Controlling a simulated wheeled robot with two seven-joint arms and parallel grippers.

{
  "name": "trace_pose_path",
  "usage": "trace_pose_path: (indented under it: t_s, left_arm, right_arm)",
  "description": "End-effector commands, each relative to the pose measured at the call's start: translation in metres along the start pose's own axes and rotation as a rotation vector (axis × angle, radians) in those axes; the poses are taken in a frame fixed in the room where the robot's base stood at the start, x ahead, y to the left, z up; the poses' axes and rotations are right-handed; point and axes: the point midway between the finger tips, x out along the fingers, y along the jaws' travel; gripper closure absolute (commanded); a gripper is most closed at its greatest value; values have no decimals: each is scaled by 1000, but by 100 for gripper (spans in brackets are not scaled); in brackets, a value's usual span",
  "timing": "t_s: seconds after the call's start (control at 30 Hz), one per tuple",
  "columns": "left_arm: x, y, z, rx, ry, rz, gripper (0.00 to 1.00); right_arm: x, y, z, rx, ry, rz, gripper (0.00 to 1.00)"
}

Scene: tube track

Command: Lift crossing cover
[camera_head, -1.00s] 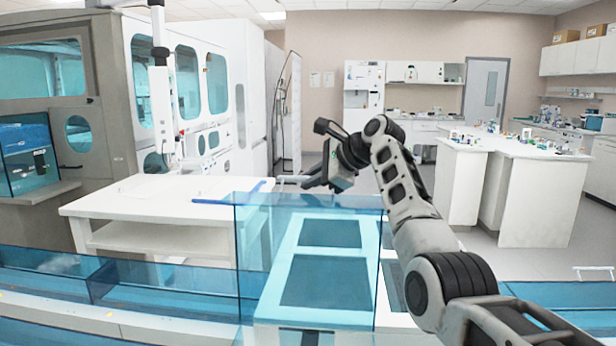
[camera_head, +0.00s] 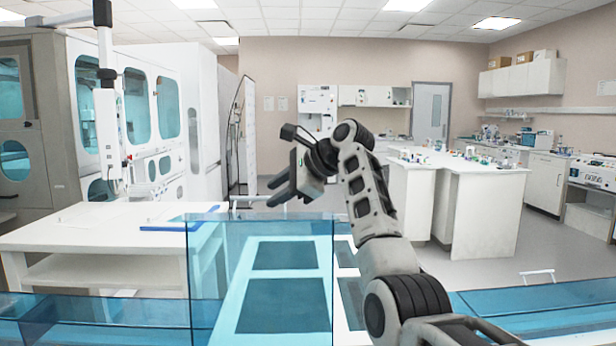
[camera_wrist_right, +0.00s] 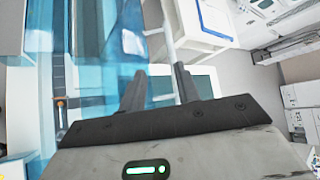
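A tall see-through blue cover (camera_head: 262,225) stands over the white track in the middle of the head view; I take it as the crossing cover. A pale handle (camera_head: 248,199) shows by its far top edge, behind it. My right gripper (camera_head: 276,189) is above the cover's far side, apart from it in the head view. In the right wrist view its two fingers (camera_wrist_right: 158,86) are spread with nothing held between them. Blue see-through panels fill the left of that view, and a pale bar (camera_wrist_right: 169,30) shows beyond the fingers. My left gripper is out of view.
Lower blue track covers run left (camera_head: 100,318) and right (camera_head: 540,305) of the tall cover; the right one has a white handle (camera_head: 538,274). A white table (camera_head: 70,235) stands behind left. White lab benches (camera_head: 470,200) stand farther back right, with open floor before them.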

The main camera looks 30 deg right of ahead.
Motion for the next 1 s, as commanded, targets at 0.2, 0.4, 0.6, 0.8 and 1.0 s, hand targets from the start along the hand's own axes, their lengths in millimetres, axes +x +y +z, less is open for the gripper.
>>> trace_pose_path:
  t_s: [0.2, 0.4, 0.6, 0.8, 1.0]
  left_arm:
    - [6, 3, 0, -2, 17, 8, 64]
    - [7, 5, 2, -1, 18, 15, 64]
    - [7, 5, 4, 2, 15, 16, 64]
    - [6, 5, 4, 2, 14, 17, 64]
    - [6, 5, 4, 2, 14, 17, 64]
  right_arm:
    - [-54, 1, -1, -2, -1, -5, 68]
    - [-91, 1, 0, -1, -2, -2, 68]
    - [-107, 1, 0, 0, -1, 1, 68]
    - [-109, 1, 1, 0, -2, 2, 68]
    - [-108, 1, 1, 0, -2, 2, 68]
